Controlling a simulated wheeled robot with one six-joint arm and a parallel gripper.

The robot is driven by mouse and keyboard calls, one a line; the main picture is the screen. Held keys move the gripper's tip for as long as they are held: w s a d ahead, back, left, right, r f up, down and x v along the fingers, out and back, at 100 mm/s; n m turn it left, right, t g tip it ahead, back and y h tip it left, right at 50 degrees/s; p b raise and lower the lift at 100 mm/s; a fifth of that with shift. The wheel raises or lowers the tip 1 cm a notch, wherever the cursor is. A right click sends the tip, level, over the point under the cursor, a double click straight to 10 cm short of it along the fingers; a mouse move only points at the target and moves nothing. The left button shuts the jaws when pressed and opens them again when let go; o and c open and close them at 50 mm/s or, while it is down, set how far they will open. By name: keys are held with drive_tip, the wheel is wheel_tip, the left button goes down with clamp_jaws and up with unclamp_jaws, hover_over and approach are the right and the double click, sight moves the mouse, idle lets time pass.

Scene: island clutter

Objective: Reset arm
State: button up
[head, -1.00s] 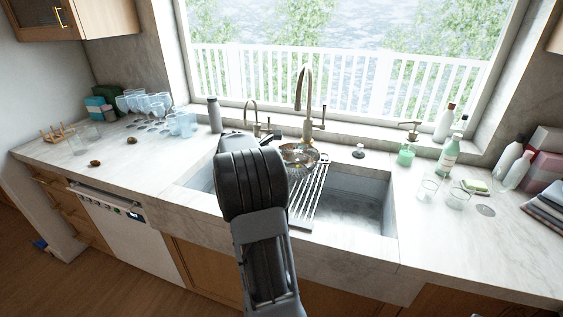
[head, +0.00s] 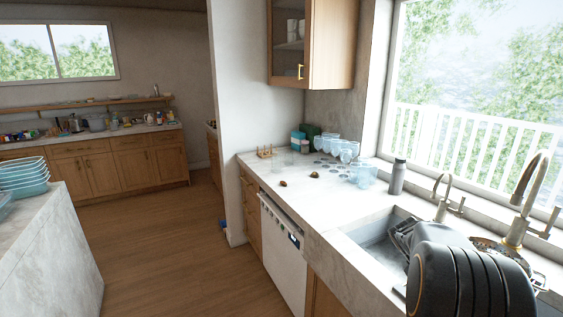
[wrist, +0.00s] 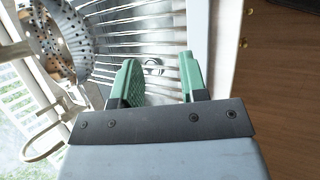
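My gripper (wrist: 158,78) shows in the wrist view with its two green fingers apart and nothing between them. Behind the fingers is a ribbed metal surface (wrist: 125,38) with a small round fitting; I cannot tell how far off it is. My dark arm (head: 470,280) fills the lower right of the head view, over the sink (head: 375,240). The gripper's fingers are hidden in the head view.
A perforated metal colander (wrist: 50,45) is at the left in the wrist view. In the head view, a grey bottle (head: 397,177) and several glasses stand on the counter (head: 325,205). Blue bowls (head: 22,178) stack on the island (head: 60,240). The wooden floor (head: 165,245) between is clear.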

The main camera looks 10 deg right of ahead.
drive_tip(key=s+a+r+m+t+y, duration=0.1)
drive_tip(key=s+a+t+y, duration=0.1)
drive_tip(key=a, duration=0.8)
drive_tip(key=s+a+r+m+t+y, duration=0.1)
drive_tip(key=s+a+t+y, duration=0.1)
drive_tip(key=a, duration=0.9)
drive_tip(key=s+a+r+m+t+y, duration=0.1)
drive_tip(key=s+a+t+y, duration=0.1)
drive_tip(key=a, duration=0.9)
drive_tip(key=shift+s+a+r+t, duration=0.25)
drive_tip(key=shift+r+t, duration=0.15)
drive_tip(key=shift+t, duration=0.1)
drive_tip(key=shift+d, duration=0.1)
